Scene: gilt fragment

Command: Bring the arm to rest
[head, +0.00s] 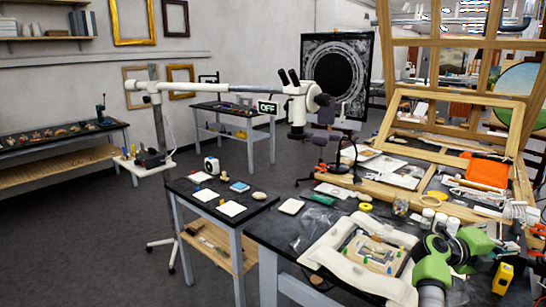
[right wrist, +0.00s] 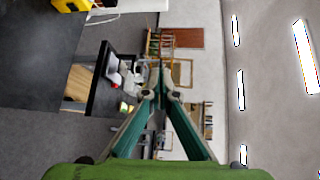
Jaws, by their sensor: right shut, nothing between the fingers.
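My right arm (head: 432,272), green and white, comes into the head view at the bottom right, over the near part of the cluttered workbench. In the right wrist view my right gripper (right wrist: 160,92) has its two teal fingers meeting at the tips, with nothing between them. The wrist picture is turned sideways, with the floor at the left and ceiling lights at the right. In it the fingers point out into the room and touch nothing that I can see. My left arm and gripper do not show in either view.
The dark workbench (head: 283,238) holds a padded cream cushion with a framed fragment (head: 372,250), jars, an orange item (head: 486,171) and a yellow tool (head: 503,278). A microscope (head: 298,105) on a boom stands behind a small side table (head: 178,187). Open floor (head: 80,230) lies at left.

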